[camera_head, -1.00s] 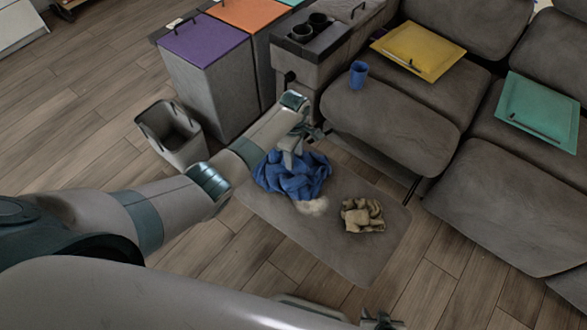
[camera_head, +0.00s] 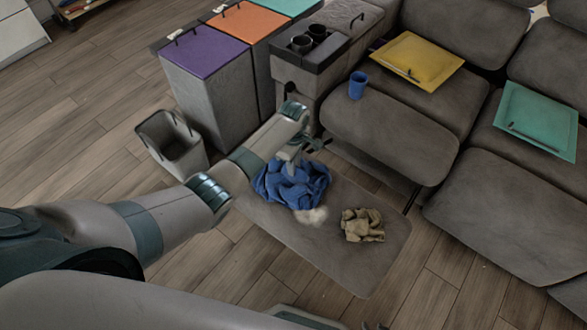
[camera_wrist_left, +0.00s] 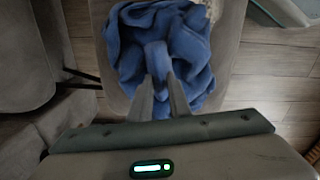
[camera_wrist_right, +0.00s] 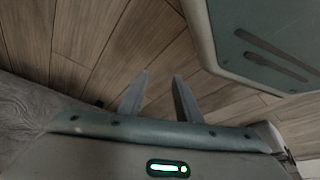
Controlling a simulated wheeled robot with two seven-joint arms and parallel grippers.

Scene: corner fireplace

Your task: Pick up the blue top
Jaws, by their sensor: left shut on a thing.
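My right gripper is open and empty over the wood floor in the right wrist view (camera_wrist_right: 155,88). In the head view only a small part of it shows at the bottom edge.
A beige cloth (camera_head: 362,225) and a pale fluffy thing (camera_head: 312,215) lie on the mat. A grey open bin (camera_head: 174,143) and lidded bins (camera_head: 205,85) stand left. A grey sofa (camera_head: 390,125) with a blue cup (camera_head: 358,85) stands right. The wood floor in front is clear.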

